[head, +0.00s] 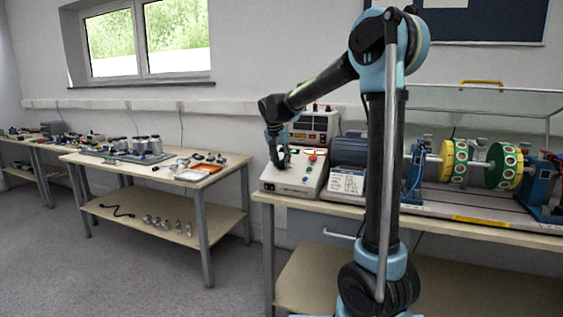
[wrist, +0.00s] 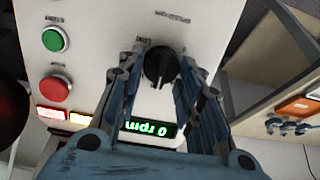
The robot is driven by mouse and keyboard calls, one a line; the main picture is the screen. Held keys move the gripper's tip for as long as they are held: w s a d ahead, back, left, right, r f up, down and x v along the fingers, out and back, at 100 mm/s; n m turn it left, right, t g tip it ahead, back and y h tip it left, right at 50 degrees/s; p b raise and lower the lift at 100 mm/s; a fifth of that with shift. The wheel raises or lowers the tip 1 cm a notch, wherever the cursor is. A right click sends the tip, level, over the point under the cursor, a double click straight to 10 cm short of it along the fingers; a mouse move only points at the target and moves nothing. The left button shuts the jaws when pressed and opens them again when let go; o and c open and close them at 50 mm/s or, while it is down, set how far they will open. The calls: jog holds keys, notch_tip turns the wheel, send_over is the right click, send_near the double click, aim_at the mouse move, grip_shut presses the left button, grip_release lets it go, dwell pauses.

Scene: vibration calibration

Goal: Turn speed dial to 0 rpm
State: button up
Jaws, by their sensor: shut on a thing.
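The speed dial (wrist: 159,68) is a black round knob with a pale pointer line, on the light face of the control box (head: 298,184). My gripper (wrist: 163,55) has one finger on each side of the dial and is shut on it. A green-lit display (wrist: 151,128) reads "0 rpm", upside down in the wrist view.
A green button (wrist: 53,40) and a red button (wrist: 54,88) sit beside the dial, near lit red and yellow indicators. The rotor rig (head: 475,165) stands right of the box on the bench. A second table (head: 150,165) with parts stands to the left.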

jog(key=shift+n, duration=0.4)
jog(key=n, duration=0.2)
jog(key=shift+a+n, duration=0.15)
jog(key=shift+n, duration=0.25)
jog(key=n, duration=0.3)
jog(key=shift+a+n, duration=0.1)
jog(key=shift+n, duration=0.2)
jog(key=n, duration=0.6)
jog(key=shift+a+f+h, duration=0.1)
jog(key=shift+a+h, duration=0.05)
jog(key=shift+h, duration=0.15)
jog(key=n, duration=0.6)
jog(key=shift+s+n, duration=0.2)
jog(key=shift+n, duration=0.1)
jog(key=n, duration=0.3)
jog(key=shift+s+f+n+t, duration=0.1)
jog(key=shift+n+t, duration=0.2)
jog(key=shift+n, duration=1.6)
jog(key=shift+s+n, duration=0.1)
jog(key=shift+n, duration=0.2)
